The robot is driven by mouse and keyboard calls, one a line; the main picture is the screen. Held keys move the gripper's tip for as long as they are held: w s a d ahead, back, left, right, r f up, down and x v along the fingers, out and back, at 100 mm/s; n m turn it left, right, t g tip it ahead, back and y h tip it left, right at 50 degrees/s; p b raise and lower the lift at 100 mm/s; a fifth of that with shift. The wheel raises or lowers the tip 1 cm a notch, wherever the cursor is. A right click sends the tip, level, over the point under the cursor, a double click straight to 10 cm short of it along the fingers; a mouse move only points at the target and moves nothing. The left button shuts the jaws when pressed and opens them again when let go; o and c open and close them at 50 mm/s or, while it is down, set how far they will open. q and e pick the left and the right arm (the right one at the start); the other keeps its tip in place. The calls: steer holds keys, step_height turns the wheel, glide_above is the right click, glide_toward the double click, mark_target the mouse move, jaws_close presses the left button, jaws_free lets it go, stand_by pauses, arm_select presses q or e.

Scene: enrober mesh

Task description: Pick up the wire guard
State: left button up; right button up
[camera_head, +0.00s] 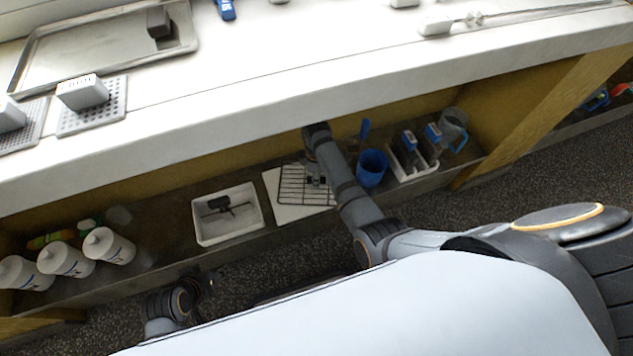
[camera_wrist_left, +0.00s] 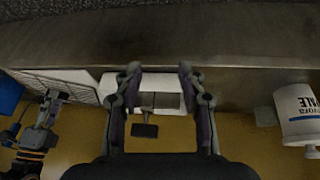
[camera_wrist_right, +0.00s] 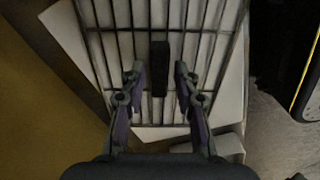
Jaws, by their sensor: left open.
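The wire guard (camera_head: 293,187) is a dark wire grid lying on a white board (camera_head: 283,211) on the low shelf. In the right wrist view the wire guard (camera_wrist_right: 184,20) fills the upper middle, with a dark upright block (camera_wrist_right: 160,68) at its centre. My right gripper (camera_head: 317,181) is over the guard; in its wrist view its open fingers (camera_wrist_right: 160,78) stand on either side of the block, with gaps visible. Whether they touch any wire I cannot tell. My left gripper (camera_head: 208,283) is open and empty in front of the shelf, facing a white bin (camera_wrist_left: 115,82).
The white bin (camera_head: 203,233) with a dark tool (camera_head: 222,204) stands left of the board. A blue cup (camera_head: 371,169) and a white caddy (camera_head: 411,176) stand right of my right arm. White bottles (camera_head: 108,246) stand at the far left. The counter (camera_head: 300,90) overhangs the shelf.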

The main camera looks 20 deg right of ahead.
jaws_close()
